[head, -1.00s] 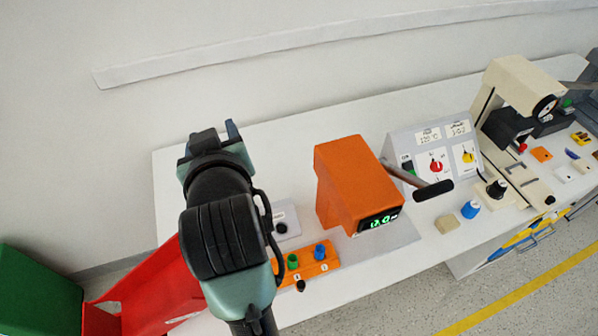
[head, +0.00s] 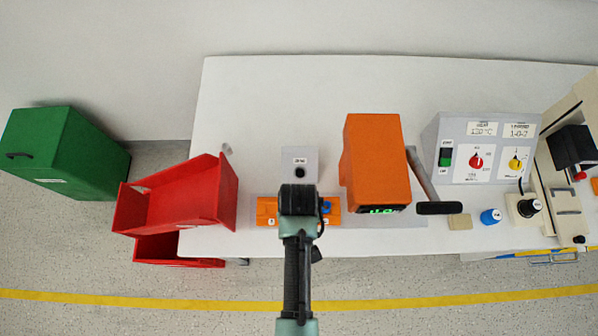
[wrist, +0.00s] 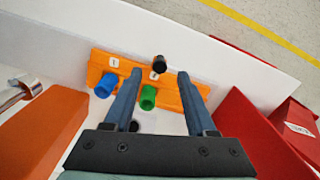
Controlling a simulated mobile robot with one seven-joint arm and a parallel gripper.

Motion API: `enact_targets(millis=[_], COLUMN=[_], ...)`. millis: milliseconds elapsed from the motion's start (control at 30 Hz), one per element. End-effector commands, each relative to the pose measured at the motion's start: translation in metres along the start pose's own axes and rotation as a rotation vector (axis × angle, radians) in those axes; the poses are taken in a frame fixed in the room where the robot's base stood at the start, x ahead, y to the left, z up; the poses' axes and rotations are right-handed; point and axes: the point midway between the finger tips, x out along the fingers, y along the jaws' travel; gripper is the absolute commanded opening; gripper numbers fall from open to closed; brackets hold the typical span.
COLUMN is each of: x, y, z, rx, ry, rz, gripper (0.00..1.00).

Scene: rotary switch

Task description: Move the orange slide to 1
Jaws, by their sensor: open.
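The orange slide block (wrist: 185,97) lies on the white table; in the head view it shows (head: 266,211) on both sides of my arm. It carries a blue knob (wrist: 105,86), a green knob (wrist: 149,97) and a black knob (wrist: 159,63), with small white labels (wrist: 114,62). The label marks are too small to read surely. My gripper (wrist: 160,73) is open over the block, its fingers pointing at it. The green and black knobs appear between the fingers, the blue one outside. Contact cannot be told. In the head view my arm hides the block's middle and the fingertips.
An orange machine (head: 375,165) with a green display and lever stands just right of the block. A grey box (head: 300,160) with a black button is behind it. Red bins (head: 185,200) are at the left table edge. The table's back left is clear.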

Motion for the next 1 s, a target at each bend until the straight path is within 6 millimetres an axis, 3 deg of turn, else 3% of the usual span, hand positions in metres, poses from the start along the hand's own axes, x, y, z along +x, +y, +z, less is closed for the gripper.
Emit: enact_targets(millis=[100, 300, 700, 1000], x=[0.019, 0.038, 0.043, 0.043], y=[0.000, 0.000, 0.000, 0.000], z=[-0.001, -0.001, -0.001, -0.001], rx=[0.000, 0.000, 0.000, 0.000], ry=[0.000, 0.001, 0.003, 0.003], rz=[0.000, 0.000, 0.001, 0.001], gripper=[0.57, 0.57, 0.57, 0.03])
